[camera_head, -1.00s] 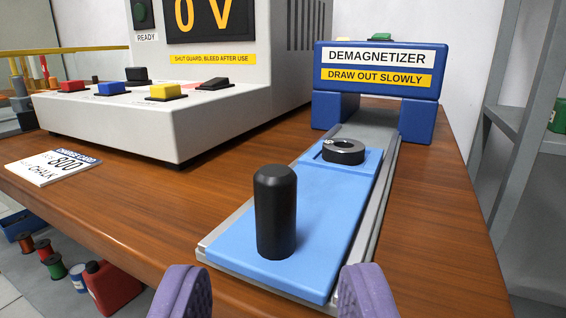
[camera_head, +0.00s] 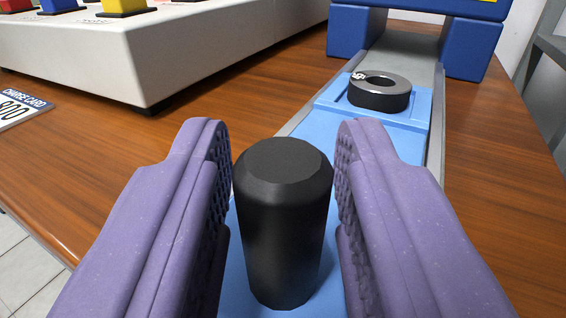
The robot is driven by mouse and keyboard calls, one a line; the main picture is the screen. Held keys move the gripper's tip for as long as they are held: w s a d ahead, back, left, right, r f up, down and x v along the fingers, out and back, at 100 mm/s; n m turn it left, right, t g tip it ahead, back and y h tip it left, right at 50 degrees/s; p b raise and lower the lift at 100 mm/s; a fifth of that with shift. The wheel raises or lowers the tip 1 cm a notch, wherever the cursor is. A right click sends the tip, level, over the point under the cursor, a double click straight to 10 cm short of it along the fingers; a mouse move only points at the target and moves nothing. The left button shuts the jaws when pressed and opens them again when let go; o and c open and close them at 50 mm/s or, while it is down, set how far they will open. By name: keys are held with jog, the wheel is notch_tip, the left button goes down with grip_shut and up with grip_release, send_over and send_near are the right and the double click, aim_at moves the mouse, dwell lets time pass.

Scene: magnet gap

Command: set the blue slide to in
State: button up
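The blue slide (camera_head: 323,131) lies in a grey rail (camera_head: 408,55) on the wooden bench. A black upright knob (camera_head: 283,215) stands on its near end. A dark metal ring (camera_head: 379,92) sits on its far end, short of the blue demagnetizer arch (camera_head: 468,45). My gripper (camera_head: 283,160) has its two purple fingers on either side of the knob. A narrow gap shows at the left finger; at the right finger the gap is very small, and I cannot tell if it touches. The slide's near end is hidden by the fingers and knob.
A white control box (camera_head: 170,50) with coloured buttons stands at the back left. A charge card (camera_head: 22,108) lies at the left of the bench. Bare wood (camera_head: 500,170) lies right of the rail. The rail runs clear beyond the ring and under the arch.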

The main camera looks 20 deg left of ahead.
grip_shut()
jog(key=shift+w+d, duration=0.15)
jog(key=shift+w, duration=2)
jog(key=shift+o, duration=1.5)
grip_release()
jog(key=p+v, duration=0.2)
jog(key=v, duration=0.5)
jog(key=shift+s+d, duration=0.2)
jog(key=shift+s, duration=0.2)
jog(key=shift+o, duration=0.4)
jog(key=shift+a, duration=0.1)
